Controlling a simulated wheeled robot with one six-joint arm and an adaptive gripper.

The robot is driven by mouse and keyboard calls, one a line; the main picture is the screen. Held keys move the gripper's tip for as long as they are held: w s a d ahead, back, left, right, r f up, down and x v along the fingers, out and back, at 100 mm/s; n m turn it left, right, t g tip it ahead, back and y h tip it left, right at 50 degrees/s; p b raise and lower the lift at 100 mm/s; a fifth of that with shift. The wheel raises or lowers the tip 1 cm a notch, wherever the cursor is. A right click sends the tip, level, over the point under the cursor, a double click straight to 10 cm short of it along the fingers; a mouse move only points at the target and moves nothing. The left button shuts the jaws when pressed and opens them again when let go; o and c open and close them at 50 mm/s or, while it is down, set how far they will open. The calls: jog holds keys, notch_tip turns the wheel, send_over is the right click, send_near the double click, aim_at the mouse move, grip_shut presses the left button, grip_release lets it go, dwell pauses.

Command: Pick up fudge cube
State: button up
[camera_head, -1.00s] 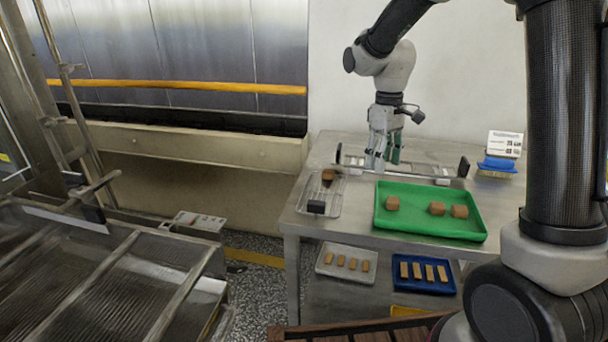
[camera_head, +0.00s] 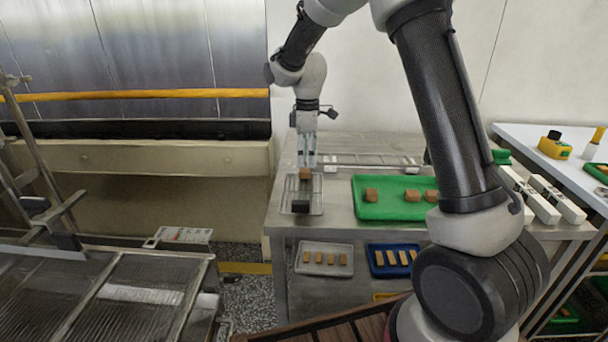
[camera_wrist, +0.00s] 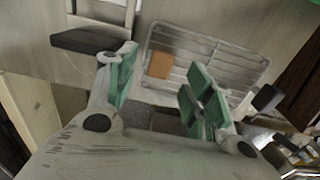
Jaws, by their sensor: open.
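A brown fudge cube (camera_head: 305,174) sits on a small wire rack (camera_head: 317,199) at the left of the steel table. My gripper (camera_head: 306,163) points down just above or behind this cube; the exact gap is hard to tell. In the wrist view my gripper (camera_wrist: 160,80) is open with green-padded fingers spread. The cube (camera_wrist: 159,64) shows between the fingertips on the wire rack (camera_wrist: 222,58), with nothing held. Similar brown cubes (camera_head: 371,195) lie in a green tray (camera_head: 382,213) to the right.
A black block (camera_head: 294,206) sits at the rack's front. A long metal frame (camera_head: 370,161) lies behind the green tray. A grey tray (camera_head: 324,270) and a blue tray (camera_head: 379,270) with small bars are on the lower shelf. A white table (camera_head: 535,138) stands at right.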

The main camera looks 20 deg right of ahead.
aim_at(307, 170)
notch_tip(307, 170, down, 4)
jog(key=shift+s+a+f, duration=0.1)
jog(key=shift+f, duration=0.05)
jog(key=c, duration=0.9)
jog(key=shift+o, duration=0.2)
